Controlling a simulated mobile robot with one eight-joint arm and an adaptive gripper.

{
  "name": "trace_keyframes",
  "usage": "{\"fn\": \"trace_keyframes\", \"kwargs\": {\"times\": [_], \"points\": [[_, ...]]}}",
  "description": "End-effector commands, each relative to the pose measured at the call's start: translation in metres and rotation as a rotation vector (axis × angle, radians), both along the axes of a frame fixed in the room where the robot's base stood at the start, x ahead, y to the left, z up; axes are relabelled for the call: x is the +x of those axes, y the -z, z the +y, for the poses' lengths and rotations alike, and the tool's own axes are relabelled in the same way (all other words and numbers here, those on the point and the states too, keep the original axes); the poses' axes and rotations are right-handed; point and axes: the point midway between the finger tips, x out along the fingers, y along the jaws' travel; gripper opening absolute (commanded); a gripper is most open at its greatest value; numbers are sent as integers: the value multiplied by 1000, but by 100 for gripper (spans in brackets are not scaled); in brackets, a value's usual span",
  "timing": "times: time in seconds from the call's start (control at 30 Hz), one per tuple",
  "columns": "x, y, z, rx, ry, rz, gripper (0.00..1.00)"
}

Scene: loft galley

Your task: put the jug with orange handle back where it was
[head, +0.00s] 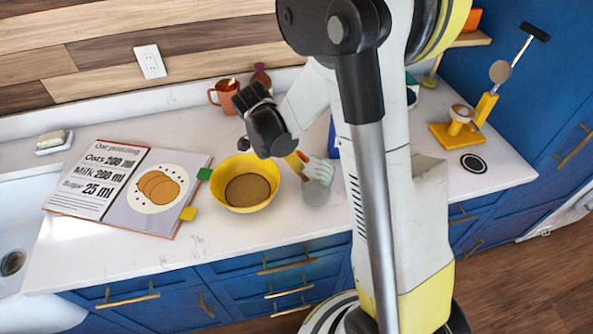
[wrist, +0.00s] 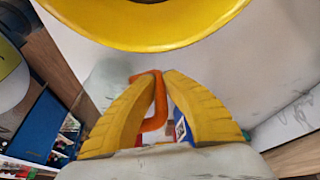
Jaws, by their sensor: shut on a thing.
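The jug (head: 316,190) is pale and see-through, with an orange handle, just right of the yellow bowl in the head view. My gripper (wrist: 157,82) has yellow ribbed fingers closed on the orange handle (wrist: 151,121) in the wrist view. In the head view my arm comes down from above and partly hides the handle area. The jug looks close to the worktop; I cannot tell whether it touches it.
The yellow bowl (head: 221,193) with brown contents stands close left of the jug. An open recipe book (head: 98,212) lies further left, by the sink (head: 20,225). An orange mug (head: 222,94) stands behind. Bare worktop (head: 250,232) lies in front of the bowl.

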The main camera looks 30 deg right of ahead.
Motion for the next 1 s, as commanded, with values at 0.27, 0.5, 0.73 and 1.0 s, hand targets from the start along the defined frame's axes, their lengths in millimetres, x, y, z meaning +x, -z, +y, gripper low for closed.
{"fn": "trace_keyframes", "kwargs": {"times": [0.27, 0.5, 0.73, 1.0], "points": [[0, 20, 0, 0, -1, 0, 0], [0, 23, 0, 0, -1, 0, 18], [0, 22, 0, 0, -1, 0, 28], [1, 7, 5, 0, -2, 0, 28]]}}
